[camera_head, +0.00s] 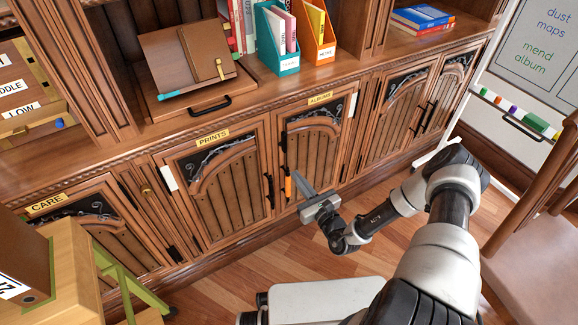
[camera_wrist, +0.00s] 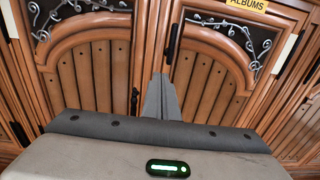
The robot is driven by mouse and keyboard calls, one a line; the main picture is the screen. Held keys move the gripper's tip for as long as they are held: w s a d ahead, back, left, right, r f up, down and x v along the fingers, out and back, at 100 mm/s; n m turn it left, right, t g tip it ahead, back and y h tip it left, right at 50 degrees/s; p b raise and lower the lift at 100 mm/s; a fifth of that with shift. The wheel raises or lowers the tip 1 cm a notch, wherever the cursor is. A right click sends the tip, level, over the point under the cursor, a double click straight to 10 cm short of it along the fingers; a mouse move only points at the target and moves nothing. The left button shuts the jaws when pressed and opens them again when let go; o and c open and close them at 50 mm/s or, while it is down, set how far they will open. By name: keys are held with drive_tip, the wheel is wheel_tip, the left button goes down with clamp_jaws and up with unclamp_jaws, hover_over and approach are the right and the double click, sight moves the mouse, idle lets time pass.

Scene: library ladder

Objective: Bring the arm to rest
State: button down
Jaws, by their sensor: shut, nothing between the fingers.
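My gripper (camera_head: 301,184) is in front of the lower cabinet doors in the head view, near the handles between the PRINTS door (camera_head: 219,188) and the ALBUMS door (camera_head: 314,147). Its fingers are together and hold nothing. In the wrist view the shut fingers (camera_wrist: 161,97) point at the seam between the two doors. I cannot tell whether the fingertips touch the wood. Both doors look closed. My arm reaches in from the lower right, bent at the elbow.
A whiteboard (camera_head: 537,62) and a wooden chair (camera_head: 530,215) stand at the right. Wooden furniture (camera_head: 68,275) is at lower left. Some floor (camera_head: 255,275) is clear.

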drive_tip(key=s+a+r+n+g+y, duration=0.2)
drive_tip(key=a+r+n+g+y, duration=0.15)
drive_tip(key=r+n, duration=0.35)
drive_tip(key=s+a+r+n+g+y, duration=0.25)
drive_tip(key=r+n+g+y, duration=0.2)
drive_tip(key=r, duration=0.45)
drive_tip(key=s+a+r+n+g+h, duration=0.2)
drive_tip(key=s+r+n+g+h, duration=0.2)
drive_tip(key=s+r+n+g, duration=0.65)
drive_tip(key=s+d+r+n+t+h, duration=0.85)
drive_tip(key=s+d+r+h, duration=0.25)
drive_tip(key=s+d+r, duration=0.4)
wheel_tip(320, 180, up, 22)
drive_tip(key=w+p, duration=0.1)
drive_tip(key=p, duration=2)
drive_tip(key=shift+a+g+h, duration=0.3)
drive_tip(key=shift+a+g, duration=0.05)
drive_tip(key=shift+g, duration=0.05)
